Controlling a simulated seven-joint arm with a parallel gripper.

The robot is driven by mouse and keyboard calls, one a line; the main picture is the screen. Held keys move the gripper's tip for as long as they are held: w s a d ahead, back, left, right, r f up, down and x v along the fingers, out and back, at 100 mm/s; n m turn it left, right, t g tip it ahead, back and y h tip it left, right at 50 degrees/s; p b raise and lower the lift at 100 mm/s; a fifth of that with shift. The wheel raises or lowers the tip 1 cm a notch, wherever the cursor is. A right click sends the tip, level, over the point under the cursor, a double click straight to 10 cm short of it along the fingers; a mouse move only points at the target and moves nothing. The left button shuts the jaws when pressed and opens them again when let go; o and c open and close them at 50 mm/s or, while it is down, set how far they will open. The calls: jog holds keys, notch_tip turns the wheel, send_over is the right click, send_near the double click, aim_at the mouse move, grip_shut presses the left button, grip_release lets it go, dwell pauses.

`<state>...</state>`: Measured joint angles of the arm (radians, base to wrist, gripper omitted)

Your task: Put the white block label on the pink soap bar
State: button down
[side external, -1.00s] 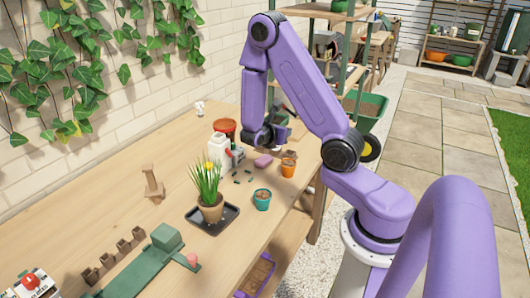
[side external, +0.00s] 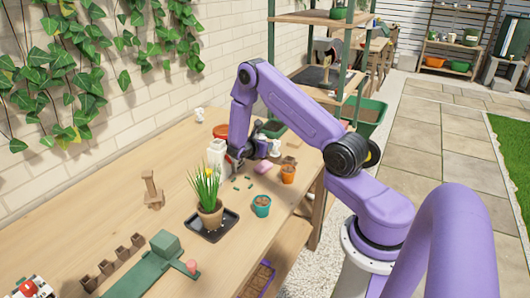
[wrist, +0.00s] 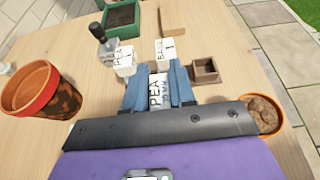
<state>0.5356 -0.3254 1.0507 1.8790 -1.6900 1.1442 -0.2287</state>
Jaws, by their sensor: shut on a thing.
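My gripper (wrist: 158,76) has blue fingers, shut on a white block label (wrist: 157,92) lettered "PEA" in the wrist view. In the side external view my gripper (side external: 266,148) is low over the far part of the bench, just behind the pink soap bar (side external: 263,167). The soap bar lies flat on the wood, and I see nothing on it. The soap does not show in the wrist view, where the dark gripper body covers the near area. I cannot tell whether the held block touches the bench.
Beyond the fingers stand two more white blocks (wrist: 125,62) (wrist: 167,50), a brown square pot (wrist: 206,70) and a green planter (wrist: 122,19). An orange pot (wrist: 32,90) is left. A white bottle (side external: 217,154), small terracotta pot (side external: 288,174) and teal pot (side external: 262,206) stand near the soap.

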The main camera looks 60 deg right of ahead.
jog(key=shift+f, duration=1.4)
jog(key=shift+f, duration=0.2)
jog(key=c, duration=0.9)
grip_release()
jog(key=shift+c, duration=0.2)
jog(key=shift+r, duration=0.15)
